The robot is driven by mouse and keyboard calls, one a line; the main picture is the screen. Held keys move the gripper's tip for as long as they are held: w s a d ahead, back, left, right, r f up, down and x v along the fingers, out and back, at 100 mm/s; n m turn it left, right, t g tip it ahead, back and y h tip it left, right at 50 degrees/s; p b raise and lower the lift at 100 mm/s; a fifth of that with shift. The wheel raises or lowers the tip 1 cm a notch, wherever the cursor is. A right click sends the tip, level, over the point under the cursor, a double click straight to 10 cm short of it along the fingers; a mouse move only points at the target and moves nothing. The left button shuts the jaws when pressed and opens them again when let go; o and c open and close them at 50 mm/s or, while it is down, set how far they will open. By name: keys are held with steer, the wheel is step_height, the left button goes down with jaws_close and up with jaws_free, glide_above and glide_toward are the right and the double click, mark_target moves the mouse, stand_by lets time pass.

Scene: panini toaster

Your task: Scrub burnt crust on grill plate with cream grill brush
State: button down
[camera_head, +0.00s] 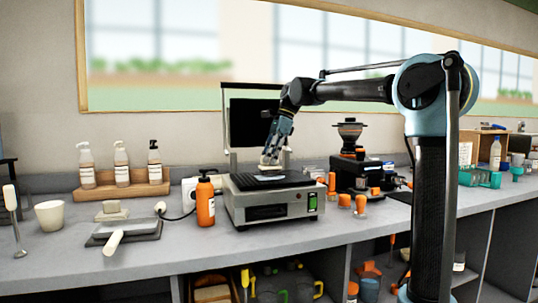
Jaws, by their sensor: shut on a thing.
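The panini toaster (268,211) stands on the grey counter with its lid (244,125) raised. Its dark grill plate (245,182) faces up. My gripper (271,156) points down over the plate, shut on the cream grill brush (270,167). The brush is low, at the rear middle of the plate; I cannot tell whether its bristles touch. Burnt crust is too small to make out here.
An orange bottle (205,203) stands close to the toaster's left side. A tray (124,232) with a cream-handled tool (114,243) lies farther left. A black grinder (350,165) and small orange-topped jars (344,201) stand on the right. Pump bottles (121,163) stand behind left.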

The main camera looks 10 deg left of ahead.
steer(key=shift+s+d, duration=0.5)
steer(key=shift+s, duration=0.35)
steer(key=shift+s+d, duration=0.55)
steer(key=shift+s, duration=0.25)
steer(key=shift+s+d, duration=0.5)
steer(key=shift+s, duration=0.35)
steer(key=shift+w+a+f, duration=0.1)
steer(key=shift+w+a+f, duration=0.25)
steer(key=shift+w+a, duration=0.05)
steer(key=shift+w, duration=0.25)
steer(key=shift+w+a+f, duration=0.2)
steer(key=shift+w+a, duration=0.1)
steer(key=shift+w, duration=0.2)
steer(key=shift+w+a, duration=0.65)
steer(key=shift+w, duration=0.35)
steer(key=shift+w+a, duration=0.65)
steer(key=shift+w, duration=0.35)
steer(key=shift+s+d, duration=0.1)
steer(key=shift+s, duration=0.05)
steer(key=shift+s+d, duration=0.4)
steer(key=shift+s, duration=0.3)
steer(key=shift+s+d, duration=0.45)
steer(key=shift+s, duration=0.25)
steer(key=shift+s+d, duration=0.4)
steer(key=shift+s, duration=0.3)
